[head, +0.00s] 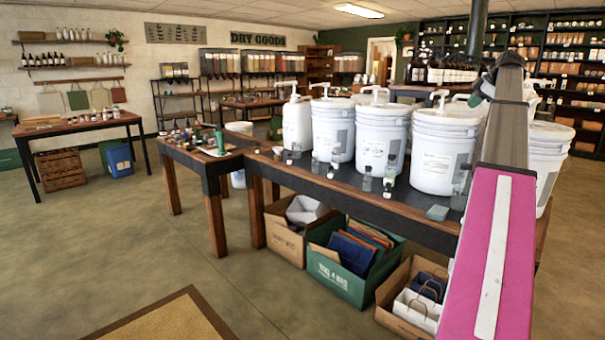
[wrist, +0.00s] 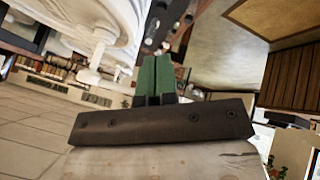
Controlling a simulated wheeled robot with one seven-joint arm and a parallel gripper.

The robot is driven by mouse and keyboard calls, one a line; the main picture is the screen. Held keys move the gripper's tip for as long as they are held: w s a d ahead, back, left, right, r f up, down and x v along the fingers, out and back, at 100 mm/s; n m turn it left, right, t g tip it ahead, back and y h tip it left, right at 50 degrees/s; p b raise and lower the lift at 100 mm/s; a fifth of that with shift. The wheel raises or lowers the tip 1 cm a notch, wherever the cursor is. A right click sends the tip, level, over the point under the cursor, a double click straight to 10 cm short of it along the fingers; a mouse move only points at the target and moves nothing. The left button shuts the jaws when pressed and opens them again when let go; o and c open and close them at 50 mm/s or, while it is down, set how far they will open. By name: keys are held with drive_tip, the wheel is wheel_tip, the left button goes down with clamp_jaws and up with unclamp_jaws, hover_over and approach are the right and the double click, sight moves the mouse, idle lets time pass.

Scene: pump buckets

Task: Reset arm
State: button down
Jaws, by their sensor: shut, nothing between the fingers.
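My gripper (wrist: 166,72) shows in the wrist view, with its two green fingers together and nothing between them. It appears raised in the air. In the head view my pink and grey arm reaches up along the right side, and the gripper itself cannot be made out clearly. White pump buckets (head: 383,143) stand in a row on a dark-topped wooden table (head: 340,190), left of and partly behind my arm. White bucket surfaces also fill the upper left of the tilted wrist view (wrist: 85,25), apart from the fingers.
Small bottles (head: 366,180) stand along the table's front edge. Beneath it are a cardboard box (head: 283,240), a green crate (head: 340,277) and another box (head: 392,315). A side table (head: 205,160) adjoins on the left. Floor at the left is open, with a mat (head: 165,325) in front.

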drive_tip(key=s+a+f+m+g, duration=0.1)
drive_tip(key=s+a+f+m, duration=0.15)
drive_tip(key=a+f, duration=0.85)
drive_tip(key=s+a+f+m+g+h, duration=0.1)
drive_tip(key=a+f+m, duration=0.35)
drive_tip(key=f, duration=1.05)
drive_tip(key=s+a+f+m+g, duration=0.1)
drive_tip(key=s+a+f, duration=0.1)
drive_tip(key=a+f, duration=0.9)
drive_tip(key=s+a+f+m+g+h, duration=0.1)
drive_tip(key=s+a+f+m, duration=0.2)
drive_tip(key=s+a+f, duration=0.6)
drive_tip(key=s+a+f+m+g+h, duration=0.2)
drive_tip(key=s+a+f, duration=0.7)
drive_tip(key=s+f, duration=0.6)
drive_tip(key=shift+s+a+f+m, duration=0.3)
drive_tip(key=shift+f+m, duration=0.3)
drive_tip(key=shift+m, duration=0.3)
